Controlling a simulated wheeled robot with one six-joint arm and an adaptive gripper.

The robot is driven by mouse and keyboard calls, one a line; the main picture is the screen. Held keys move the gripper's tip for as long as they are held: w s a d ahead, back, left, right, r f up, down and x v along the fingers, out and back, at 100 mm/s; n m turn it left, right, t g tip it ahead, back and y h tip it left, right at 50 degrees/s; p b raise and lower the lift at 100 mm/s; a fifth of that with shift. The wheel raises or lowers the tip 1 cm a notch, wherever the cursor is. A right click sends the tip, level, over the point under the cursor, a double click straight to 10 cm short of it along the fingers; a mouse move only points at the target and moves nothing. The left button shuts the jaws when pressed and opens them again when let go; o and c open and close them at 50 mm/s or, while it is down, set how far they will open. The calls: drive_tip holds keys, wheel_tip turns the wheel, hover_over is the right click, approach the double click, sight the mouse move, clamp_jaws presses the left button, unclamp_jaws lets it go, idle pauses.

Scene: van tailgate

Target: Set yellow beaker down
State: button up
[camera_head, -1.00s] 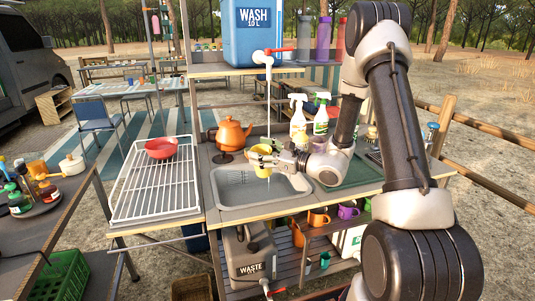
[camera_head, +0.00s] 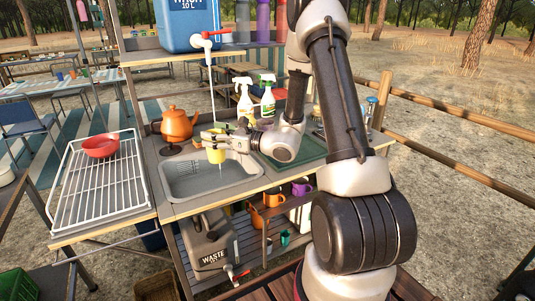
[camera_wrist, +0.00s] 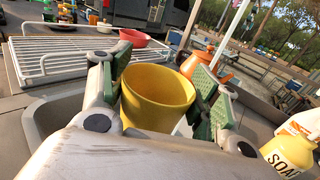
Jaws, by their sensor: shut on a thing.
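The yellow beaker (camera_head: 217,149) is held upright over the sink basin (camera_head: 185,186), under the thin stream from the water tank's tap. My gripper (camera_head: 213,140) is shut on it. In the wrist view the beaker (camera_wrist: 156,97) sits between the two green-padded fingers of my gripper (camera_wrist: 160,95), its mouth facing up toward the camera. Its inside looks empty as far as I can see; the lower part is hidden by the gripper body.
A white wire drying rack (camera_head: 97,183) with a red bowl (camera_head: 100,146) stands left of the sink. An orange kettle (camera_head: 178,124) is behind the sink. Spray bottles (camera_head: 267,98) stand behind a green mat (camera_head: 300,152) on the right. The rack's front is bare.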

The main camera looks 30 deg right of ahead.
drive_tip(key=s+d+r+m+t+h, duration=0.1)
drive_tip(key=d+r+m+t+h, duration=0.25)
drive_tip(key=d, duration=1.15)
drive_tip(key=d+r+m+t+h, duration=0.1)
drive_tip(key=d+r+m+h, duration=0.45)
drive_tip(key=d, duration=0.85)
drive_tip(key=shift+w+d+f+n+h, duration=0.15)
drive_tip(key=shift+f+h, duration=0.3)
drive_tip(key=shift+f, duration=1.65)
drive_tip(key=shift+s+d+f+n+h, duration=0.1)
drive_tip(key=shift+d+f+h, duration=0.3)
drive_tip(key=shift+f, duration=1.7)
drive_tip(key=shift+w+d+f+n+h, duration=0.15)
drive_tip(key=shift+f+h, duration=0.4)
drive_tip(key=shift+f, duration=1.55)
drive_tip(key=shift+s+a+f, duration=0.1)
drive_tip(key=o, duration=1)
drive_tip(key=shift+c, duration=0.2)
